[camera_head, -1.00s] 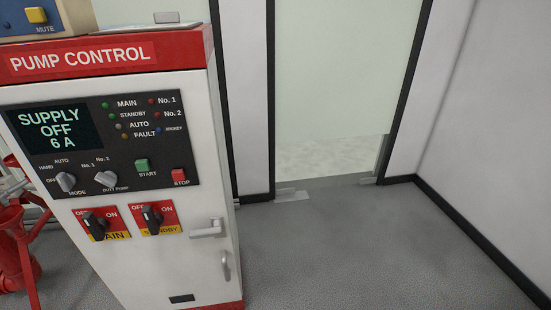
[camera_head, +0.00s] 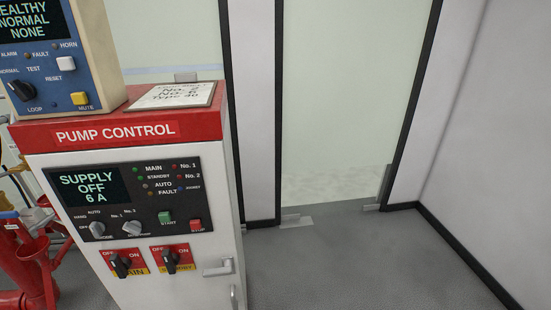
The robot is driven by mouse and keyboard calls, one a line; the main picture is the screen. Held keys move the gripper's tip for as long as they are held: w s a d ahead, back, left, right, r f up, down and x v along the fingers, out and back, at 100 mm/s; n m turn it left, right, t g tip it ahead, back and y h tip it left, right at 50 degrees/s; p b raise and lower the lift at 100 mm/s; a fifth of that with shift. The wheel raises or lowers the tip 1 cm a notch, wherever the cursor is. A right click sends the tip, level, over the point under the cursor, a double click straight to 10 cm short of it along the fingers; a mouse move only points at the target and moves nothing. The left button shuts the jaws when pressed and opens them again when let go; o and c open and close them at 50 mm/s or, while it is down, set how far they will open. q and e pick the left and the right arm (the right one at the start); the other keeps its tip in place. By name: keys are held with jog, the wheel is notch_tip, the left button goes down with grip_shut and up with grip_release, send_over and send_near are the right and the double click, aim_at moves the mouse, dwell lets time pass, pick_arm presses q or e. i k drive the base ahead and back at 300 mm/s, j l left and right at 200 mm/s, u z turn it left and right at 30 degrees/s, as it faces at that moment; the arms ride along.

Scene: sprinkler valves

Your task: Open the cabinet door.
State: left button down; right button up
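The pump control cabinet (camera_head: 130,235) stands at the left, white with a red top band. Its front door looks shut. A lever handle (camera_head: 219,268) sits at the right side of its front, and a vertical pull handle (camera_head: 234,297) is below it, cut by the lower picture edge. A dark panel (camera_head: 128,199) carries a screen reading SUPPLY OFF 6 A, knobs and buttons. Two rotary switches, main (camera_head: 120,265) and standby (camera_head: 171,260), are below the panel. Neither of my grippers is in view.
A blue and white alarm box (camera_head: 60,62) and a printed card (camera_head: 173,95) rest on the cabinet top. Red pipework (camera_head: 28,270) stands left of the cabinet. A glazed doorway (camera_head: 345,100) is behind. Grey floor (camera_head: 350,255) is clear at the right.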

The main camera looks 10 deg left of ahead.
aim_at(112, 187)
jog(key=u, duration=1.3)
jog(key=i+l+z, duration=0.2)
jog(key=l+z, duration=0.15)
jog(key=i+l+z, duration=0.35)
jog(key=k+j, duration=0.05)
jog(key=k, duration=0.05)
